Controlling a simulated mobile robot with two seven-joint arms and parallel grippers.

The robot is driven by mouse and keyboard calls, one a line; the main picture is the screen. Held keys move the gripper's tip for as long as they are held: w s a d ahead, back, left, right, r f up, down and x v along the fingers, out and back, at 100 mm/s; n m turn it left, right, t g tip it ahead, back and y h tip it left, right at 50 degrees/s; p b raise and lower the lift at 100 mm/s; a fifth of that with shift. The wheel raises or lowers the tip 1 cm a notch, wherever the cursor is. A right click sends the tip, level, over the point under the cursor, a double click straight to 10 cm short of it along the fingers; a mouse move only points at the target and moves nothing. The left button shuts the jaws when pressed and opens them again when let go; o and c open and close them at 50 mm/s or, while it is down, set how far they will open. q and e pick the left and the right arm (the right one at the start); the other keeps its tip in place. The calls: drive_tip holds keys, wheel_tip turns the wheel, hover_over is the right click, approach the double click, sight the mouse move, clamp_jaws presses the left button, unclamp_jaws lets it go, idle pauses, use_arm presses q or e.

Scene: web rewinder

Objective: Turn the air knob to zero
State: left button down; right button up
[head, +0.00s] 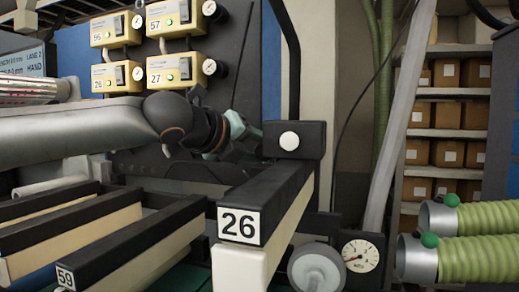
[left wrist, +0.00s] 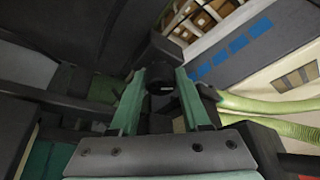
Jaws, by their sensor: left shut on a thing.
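My left gripper (head: 250,134) reaches in from the left and ends close to the left side of a black block (head: 311,139) with a white round button (head: 289,140). In the left wrist view, the green fingers of this gripper (left wrist: 160,78) are shut on a dark round knob (left wrist: 160,88), which looks like the air knob. Its marking and setting cannot be read. In the head view the gripper hides it. A pressure gauge (head: 360,255) and a pale round knob (head: 316,268) sit lower right. My right gripper is not in view.
A black-topped beam labelled 26 (head: 265,204) runs below my left gripper, with more beams (head: 140,232) at left. Yellow control boxes (head: 117,77) hang behind. Green hoses (head: 480,218) are at right. Shelves of cartons (head: 447,113) stand farther back.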

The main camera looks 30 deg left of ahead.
use_arm(q)
drive_tip(key=shift+n, duration=0.3)
drive_tip(key=shift+f+n+t+h, duration=0.2)
drive_tip(key=shift+n+t+h, duration=0.45)
drive_tip(key=shift+n, duration=0.55)
drive_tip(key=shift+a+f+n+t+h+b, duration=0.15)
drive_tip(key=shift+n+t+h+b, duration=0.45)
drive_tip(key=shift+n, duration=0.6)
drive_tip(key=shift+c, duration=1.8)
unclamp_jaws()
